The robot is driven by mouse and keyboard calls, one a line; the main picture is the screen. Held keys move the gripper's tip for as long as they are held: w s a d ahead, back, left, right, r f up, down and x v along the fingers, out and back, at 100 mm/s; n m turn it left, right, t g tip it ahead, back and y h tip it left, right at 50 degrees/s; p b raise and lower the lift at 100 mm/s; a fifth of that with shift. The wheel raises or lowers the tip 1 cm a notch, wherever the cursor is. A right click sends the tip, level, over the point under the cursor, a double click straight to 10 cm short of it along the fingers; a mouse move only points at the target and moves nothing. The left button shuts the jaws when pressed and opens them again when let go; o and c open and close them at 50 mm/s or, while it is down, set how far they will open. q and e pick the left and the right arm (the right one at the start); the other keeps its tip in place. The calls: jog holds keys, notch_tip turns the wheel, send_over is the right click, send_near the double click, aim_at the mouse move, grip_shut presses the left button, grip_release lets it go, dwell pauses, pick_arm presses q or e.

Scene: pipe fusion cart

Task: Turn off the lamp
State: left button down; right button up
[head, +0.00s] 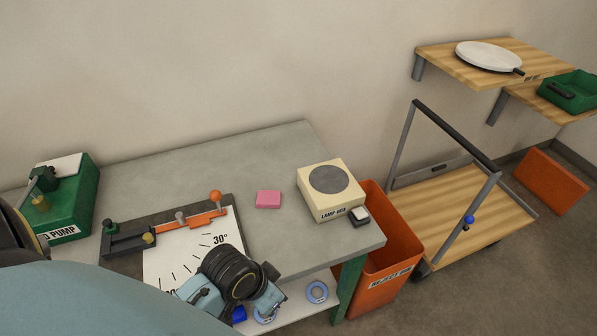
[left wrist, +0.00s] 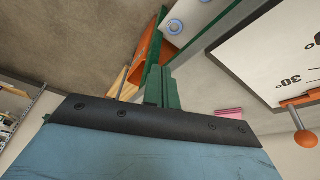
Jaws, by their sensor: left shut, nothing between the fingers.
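The lamp box (head: 323,204) is a cream box with a round grey disc on top and a label on its front. It stands near the right end of the grey table, and no glow shows on the disc. A small black switch block with a pale rocker (head: 359,214) sits at its front right corner. My left gripper (head: 238,300) is over the table's front edge, left of and nearer than the lamp box, apart from it. It is shut and empty, its fingertips not clear. The lamp box is not clearly visible in the left wrist view. My right gripper is not in view.
A pink block (head: 268,199) lies left of the lamp box. An angle board (head: 194,257) with an orange-knobbed lever and a green pump (head: 75,205) stand further left. Blue rings (head: 317,292) lie on the lower shelf. An orange bin (head: 390,265) and a cart (head: 450,210) are at right.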

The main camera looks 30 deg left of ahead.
pick_arm(q)
jog(key=s+a+f+g+y+b, duration=0.1)
jog(key=s+f+b, duration=0.3)
jog(key=f, duration=1.2)
jog(key=s+f+g+b, duration=0.1)
jog(key=s+f+b, duration=0.3)
jog(key=f, duration=1.1)
jog(key=s+a+f+b, duration=0.2)
jog(key=s+f+b, duration=0.3)
jog(key=s+f, duration=0.9)
jog(key=shift+s+a+f+n+g, duration=0.3)
jog(key=shift+s+a+f+g, duration=0.1)
jog(key=shift+f, duration=0.5)
